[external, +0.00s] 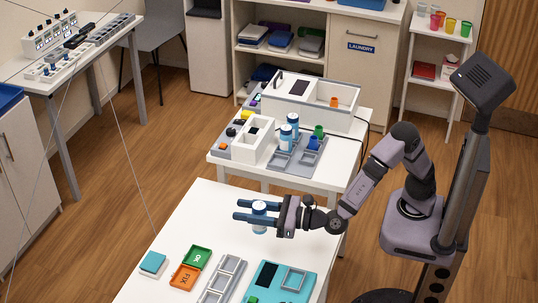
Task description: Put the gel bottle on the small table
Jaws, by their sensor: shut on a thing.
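My gripper (250,211) reaches left over the near white table (190,217), its blue fingers shut on a small white bottle with a blue band (260,227). The fingers partly hide this bottle, and its label cannot be read; it looks like the gel bottle. It appears upright, and I cannot tell whether its base touches the table. Behind it stands another white table (222,157). Two similar white-and-blue bottles stand there, one in front (286,141) and one behind (293,121). The frame does not settle which table is the small one.
The near table's front holds a teal block (152,262), green and orange trays (196,257), a grey compartment tray (222,280) and a teal tray (260,276). The farther table carries bins and a grey tray (296,166). A narrow stand with colored cups (451,25) is at upper right.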

